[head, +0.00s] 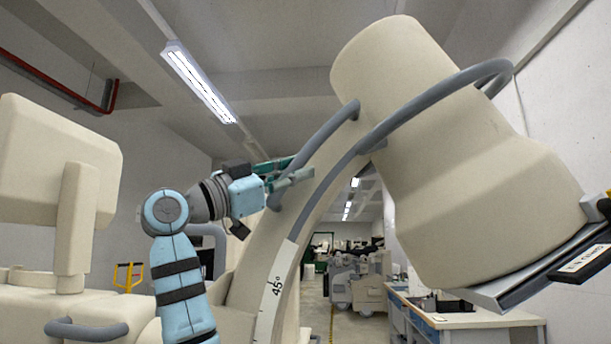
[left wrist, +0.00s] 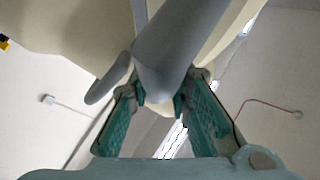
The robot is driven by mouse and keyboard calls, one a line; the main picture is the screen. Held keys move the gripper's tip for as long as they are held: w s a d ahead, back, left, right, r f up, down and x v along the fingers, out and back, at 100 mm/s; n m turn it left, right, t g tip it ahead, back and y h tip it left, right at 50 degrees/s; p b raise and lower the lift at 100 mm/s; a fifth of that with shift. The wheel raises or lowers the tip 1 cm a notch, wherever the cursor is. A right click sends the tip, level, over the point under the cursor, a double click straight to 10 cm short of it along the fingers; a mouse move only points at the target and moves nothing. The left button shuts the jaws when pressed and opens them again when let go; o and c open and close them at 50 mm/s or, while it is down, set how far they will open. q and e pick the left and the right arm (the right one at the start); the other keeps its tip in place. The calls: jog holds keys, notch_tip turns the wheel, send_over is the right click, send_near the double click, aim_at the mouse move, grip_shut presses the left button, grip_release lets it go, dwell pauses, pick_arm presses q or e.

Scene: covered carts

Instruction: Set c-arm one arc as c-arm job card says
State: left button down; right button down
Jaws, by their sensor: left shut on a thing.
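The cream C-arm arc (head: 315,190) rises tilted to the right and carries a large cream head (head: 430,130). A white scale strip (head: 272,300) on the arc shows a "45°" mark. A grey handle bar (head: 328,127) runs along the arc's upper left side. My left gripper (head: 300,172) is at the lower end of this bar, its green fingers shut on it. In the left wrist view the grey bar (left wrist: 168,60) passes between the green fingers (left wrist: 160,98). No job card can be made out. My right gripper is not in view.
A cream monitor-like panel (head: 55,160) on a post stands at the left above a cream unit with a grey handle (head: 88,330). A counter (head: 455,318) stands at the lower right. Covered carts (head: 358,282) and open floor lie in the background.

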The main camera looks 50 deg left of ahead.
pick_arm(q)
jog(key=shift+s+a+f, duration=0.15)
jog(key=shift+s+f, duration=0.05)
jog(key=shift+f, duration=0.1)
jog(key=c, duration=1.7)
grip_release()
jog(key=shift+s, duration=0.1)
jog(key=shift+s+r, duration=0.15)
jog(key=shift+s, duration=0.05)
jog(key=shift+s+a+f, duration=0.1)
jog(key=shift+s+f, duration=0.15)
jog(key=shift+v, duration=5.7)
